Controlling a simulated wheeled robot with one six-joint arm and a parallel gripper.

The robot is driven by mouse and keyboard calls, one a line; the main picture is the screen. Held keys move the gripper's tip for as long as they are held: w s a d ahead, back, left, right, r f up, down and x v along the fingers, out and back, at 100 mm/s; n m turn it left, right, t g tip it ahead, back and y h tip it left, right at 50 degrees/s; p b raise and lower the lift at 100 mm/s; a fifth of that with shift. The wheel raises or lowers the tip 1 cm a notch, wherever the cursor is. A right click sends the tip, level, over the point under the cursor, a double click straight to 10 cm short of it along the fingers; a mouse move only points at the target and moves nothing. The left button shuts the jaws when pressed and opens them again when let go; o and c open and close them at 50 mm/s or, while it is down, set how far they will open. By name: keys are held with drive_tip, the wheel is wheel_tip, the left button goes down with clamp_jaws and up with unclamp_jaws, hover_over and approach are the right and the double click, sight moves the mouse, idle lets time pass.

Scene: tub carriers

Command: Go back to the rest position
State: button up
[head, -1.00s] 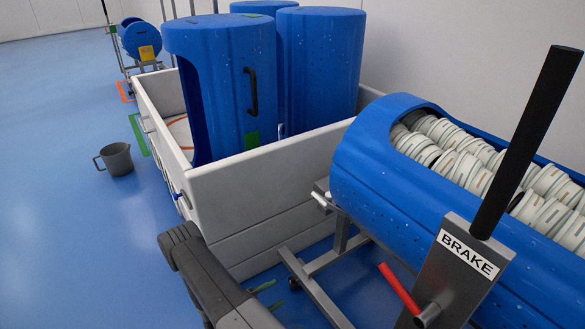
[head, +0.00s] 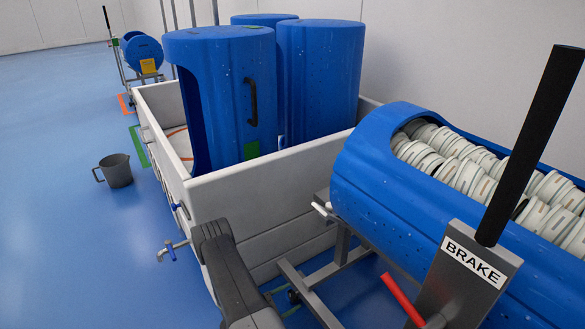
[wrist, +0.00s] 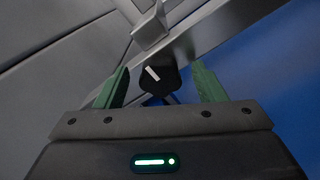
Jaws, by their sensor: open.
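My gripper shows in the wrist view (wrist: 160,86), with its two green fingers spread apart. Between and beyond the fingers is a black knob-like part (wrist: 157,80) with a white mark, beside a grey metal frame. It looks apart from the fingers, but I cannot tell the distance. In the head view, my dark arm reaches down at the bottom centre, and the green fingers are low beside the cart frame, partly hidden. Nothing is seen held.
A white tub (head: 258,203) holds several blue drums (head: 318,85). A blue drum with stacked white pieces (head: 385,190) lies on a cart at right, behind a BRAKE lever (head: 528,145). A tap (head: 172,250) juts from the tub. A grey jug (head: 117,171) stands on open blue floor.

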drive_tip(key=n, duration=0.5)
drive_tip(key=shift+w+n, duration=0.1)
drive_tip(key=shift+n, duration=0.2)
idle(0.4)
